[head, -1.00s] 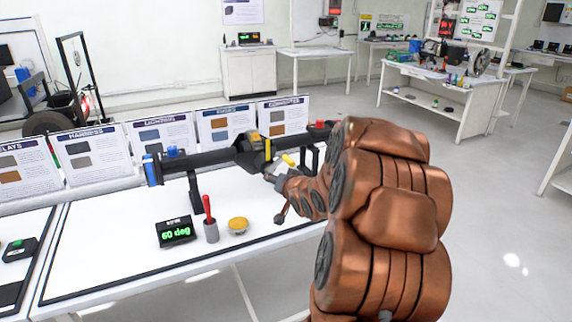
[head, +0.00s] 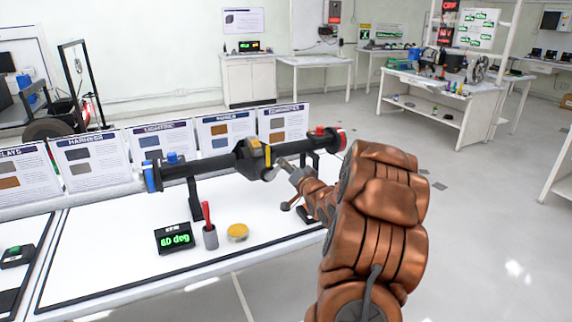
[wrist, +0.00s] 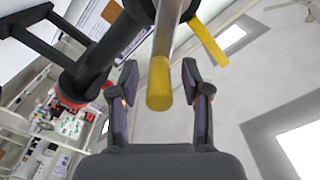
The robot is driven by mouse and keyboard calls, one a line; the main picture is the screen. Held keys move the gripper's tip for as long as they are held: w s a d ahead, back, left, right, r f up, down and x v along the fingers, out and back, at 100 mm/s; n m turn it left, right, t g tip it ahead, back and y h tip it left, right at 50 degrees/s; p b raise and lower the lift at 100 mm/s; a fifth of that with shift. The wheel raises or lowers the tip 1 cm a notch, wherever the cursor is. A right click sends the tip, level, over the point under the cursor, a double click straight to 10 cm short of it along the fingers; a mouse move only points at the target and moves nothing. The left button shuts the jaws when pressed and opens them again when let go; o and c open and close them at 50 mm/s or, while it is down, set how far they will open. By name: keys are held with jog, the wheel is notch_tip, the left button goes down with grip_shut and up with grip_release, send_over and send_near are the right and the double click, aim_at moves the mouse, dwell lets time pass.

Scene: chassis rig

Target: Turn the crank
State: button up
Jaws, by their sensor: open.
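The crank has a yellow handle (wrist: 159,84) on a pale shaft in the wrist view. My gripper (wrist: 160,78) is open, with one finger on each side of the handle's end and gaps visible between them. In the head view my gripper (head: 280,170) is just right of and below the black hub (head: 250,160) of a dark axle (head: 212,163). The handle cannot be made out there, apparently covered by my gripper. A black display (head: 175,238) in front of the axle reads 60 deg.
The axle has a blue left end (head: 150,179) and red right end (head: 340,139). The floor at right is open.

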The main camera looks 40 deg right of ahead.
jog(key=shift+x, duration=1)
jog(key=shift+c, duration=0.2)
grip_shut()
